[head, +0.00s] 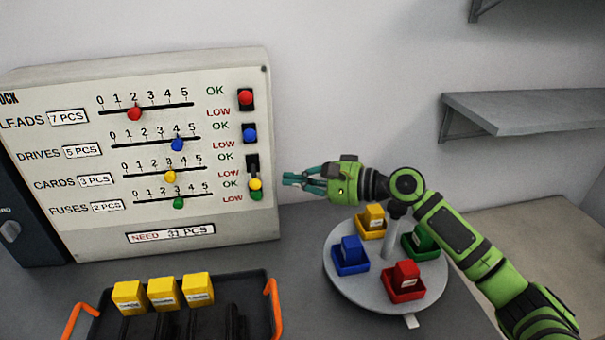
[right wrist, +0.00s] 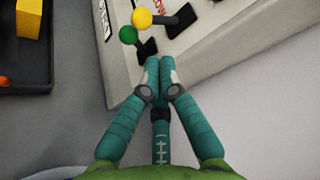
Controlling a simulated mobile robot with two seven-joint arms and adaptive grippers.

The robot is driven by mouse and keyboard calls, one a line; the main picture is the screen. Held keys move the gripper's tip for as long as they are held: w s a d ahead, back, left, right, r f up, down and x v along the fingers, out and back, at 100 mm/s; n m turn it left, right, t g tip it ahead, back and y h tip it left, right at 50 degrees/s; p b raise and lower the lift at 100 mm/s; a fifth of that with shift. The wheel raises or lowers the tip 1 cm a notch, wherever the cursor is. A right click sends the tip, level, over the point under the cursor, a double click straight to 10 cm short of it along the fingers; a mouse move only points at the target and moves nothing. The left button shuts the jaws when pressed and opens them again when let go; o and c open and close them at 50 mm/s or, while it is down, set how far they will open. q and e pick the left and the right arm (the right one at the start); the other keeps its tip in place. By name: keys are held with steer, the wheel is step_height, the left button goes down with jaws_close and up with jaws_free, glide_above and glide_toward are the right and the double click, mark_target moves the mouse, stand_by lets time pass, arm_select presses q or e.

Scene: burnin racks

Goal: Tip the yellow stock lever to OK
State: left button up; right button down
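The yellow stock lever (head: 255,184) is the third lever down on the right side of the stock board (head: 200,80). Its knob hangs low, by LOW, just over the green lever (head: 257,196). In the right wrist view the yellow knob (right wrist: 142,19) and the green knob (right wrist: 129,34) stand out from the board on dark stems. My right gripper (head: 286,179) is a little right of the yellow knob. In the right wrist view its fingertips (right wrist: 159,62) are together with nothing between them, below the levers. My left gripper is not in view.
A red lever (head: 246,97) and a blue lever (head: 250,134) are above. A round turntable (head: 375,297) with coloured bins stands below my right arm. A black tray (head: 255,285) with orange handles and yellow boxes (head: 163,292) is at the front. Grey shelves (head: 520,113) are at the right.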

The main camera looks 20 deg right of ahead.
mark_target(253, 163)
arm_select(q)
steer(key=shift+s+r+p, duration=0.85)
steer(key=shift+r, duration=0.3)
arm_select(e)
steer(key=x, duration=0.6)
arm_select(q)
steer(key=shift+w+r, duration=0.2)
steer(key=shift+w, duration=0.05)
arm_select(e)
steer(key=shift+s+r, duration=0.15)
arm_select(q)
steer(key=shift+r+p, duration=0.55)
steer(key=shift+p, duration=0.2)
arm_select(e)
steer(key=shift+s+r, duration=0.2)
steer(key=shift+r, duration=0.25)
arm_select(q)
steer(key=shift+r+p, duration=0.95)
arm_select(e)
steer(key=shift+s+a+r, duration=0.1)
steer(key=shift+s+r, duration=0.05)
steer(key=shift+r, duration=0.7)
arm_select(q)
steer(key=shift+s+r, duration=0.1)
